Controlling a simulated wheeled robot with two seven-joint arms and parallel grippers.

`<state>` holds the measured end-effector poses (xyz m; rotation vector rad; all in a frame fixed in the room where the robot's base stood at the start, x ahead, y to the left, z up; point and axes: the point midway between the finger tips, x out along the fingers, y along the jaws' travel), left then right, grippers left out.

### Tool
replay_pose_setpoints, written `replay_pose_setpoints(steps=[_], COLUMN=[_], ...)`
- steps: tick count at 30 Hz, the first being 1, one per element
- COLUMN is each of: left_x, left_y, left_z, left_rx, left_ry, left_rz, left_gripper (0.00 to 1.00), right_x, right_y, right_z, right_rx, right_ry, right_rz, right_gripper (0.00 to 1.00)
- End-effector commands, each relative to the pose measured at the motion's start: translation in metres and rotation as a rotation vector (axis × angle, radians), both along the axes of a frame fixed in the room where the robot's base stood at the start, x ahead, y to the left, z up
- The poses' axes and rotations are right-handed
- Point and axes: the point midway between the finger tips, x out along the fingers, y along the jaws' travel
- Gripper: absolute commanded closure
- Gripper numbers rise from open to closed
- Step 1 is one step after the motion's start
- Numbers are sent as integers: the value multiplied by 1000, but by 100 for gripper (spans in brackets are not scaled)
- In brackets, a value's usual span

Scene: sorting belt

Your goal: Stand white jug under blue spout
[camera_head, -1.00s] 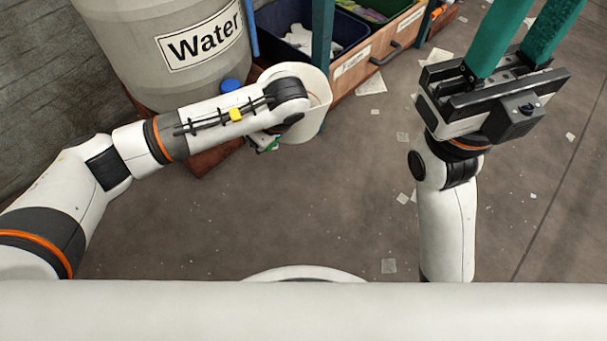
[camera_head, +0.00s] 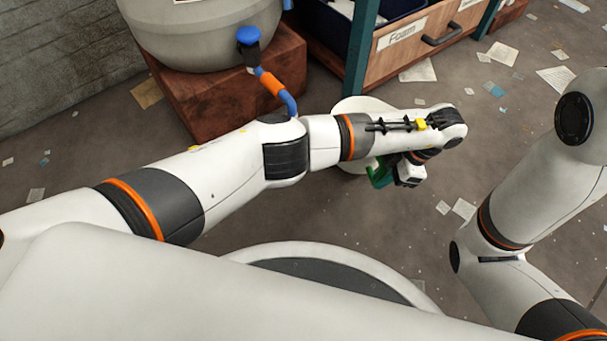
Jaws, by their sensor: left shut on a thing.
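The white jug (camera_head: 352,104) is right of the blue spout (camera_head: 288,101), with a gap between them. My left forearm covers most of the jug; its pale rim shows above the arm and a little below it. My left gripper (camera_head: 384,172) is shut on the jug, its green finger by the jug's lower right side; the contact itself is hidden. The blue spout has an orange band and hangs from a blue-topped tap (camera_head: 248,40) on the grey tank (camera_head: 205,35). My left arm hides the spout's lower end. My right arm is at the right, its gripper out of frame.
The tank stands on a reddish-brown block (camera_head: 225,92). Behind the jug are a green post (camera_head: 360,50) and a wooden bin (camera_head: 400,53) labelled "Foam" with a dark handle. Paper scraps litter the floor, which is open right of the jug.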

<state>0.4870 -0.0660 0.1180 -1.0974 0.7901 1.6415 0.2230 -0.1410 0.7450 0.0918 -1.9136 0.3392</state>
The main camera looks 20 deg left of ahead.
Motion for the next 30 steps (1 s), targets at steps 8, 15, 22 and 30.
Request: replay_pose_setpoints(steps=[8,15,22,30], left_x=[-17,-38,-51,-54], left_y=[54,117,157,163], left_z=[0,9,4,-15], left_rx=[0,3,1,0], left_ry=[-1,1,0,0], left_rz=[0,1,-1,-3], left_gripper=[100,100,100,100], right_x=[0,0,0,0], right_y=[0,0,0,0], right_z=[1,43,58,42], right_rx=[0,0,0,-1], right_ry=[1,1,0,-1], right_rz=[0,0,0,0], right_gripper=[64,64,64,64])
